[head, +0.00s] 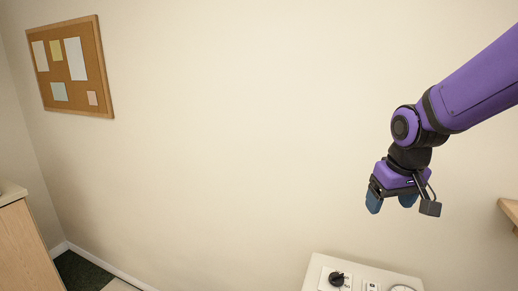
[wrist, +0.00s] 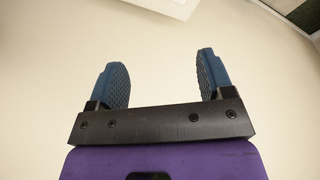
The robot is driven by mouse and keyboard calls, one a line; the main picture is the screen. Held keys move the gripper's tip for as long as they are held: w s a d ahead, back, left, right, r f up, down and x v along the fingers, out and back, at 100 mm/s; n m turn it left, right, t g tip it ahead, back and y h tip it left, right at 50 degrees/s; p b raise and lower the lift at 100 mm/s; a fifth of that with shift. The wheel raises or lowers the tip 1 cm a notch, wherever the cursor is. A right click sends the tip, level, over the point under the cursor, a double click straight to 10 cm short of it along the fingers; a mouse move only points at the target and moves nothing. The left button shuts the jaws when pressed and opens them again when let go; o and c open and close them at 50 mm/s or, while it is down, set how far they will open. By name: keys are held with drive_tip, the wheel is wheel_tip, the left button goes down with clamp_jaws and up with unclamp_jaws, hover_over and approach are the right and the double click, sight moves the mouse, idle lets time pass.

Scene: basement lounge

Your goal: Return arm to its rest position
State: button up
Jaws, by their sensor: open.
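My arm reaches in from the upper right of the head view, purple with black joints. My gripper (head: 391,204) hangs at its end, pointing down, in front of the pale wall. Its two blue fingers are apart with nothing between them. In the wrist view my gripper (wrist: 163,82) also shows open and empty, with only a plain pale surface beyond the fingertips.
A white panel (head: 312,278) with a black knob (head: 337,279) stands below my gripper at the bottom edge. A wooden shelf edge (head: 510,212) is at the far right. A cork board (head: 72,68) hangs upper left, above a wooden cabinet (head: 22,250). The middle is clear.

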drive_tip(key=s+d+r+m+t, duration=0.1)
drive_tip(key=s+r, duration=0.4)
drive_tip(key=s, duration=0.4)
drive_tip(key=s+d+r+t, duration=0.1)
drive_tip(key=s+r, duration=0.3)
drive_tip(key=s, duration=0.4)
drive_tip(key=shift+s+d+r+m+t, duration=0.3)
drive_tip(key=shift+s+r+m, duration=0.1)
idle(0.6)
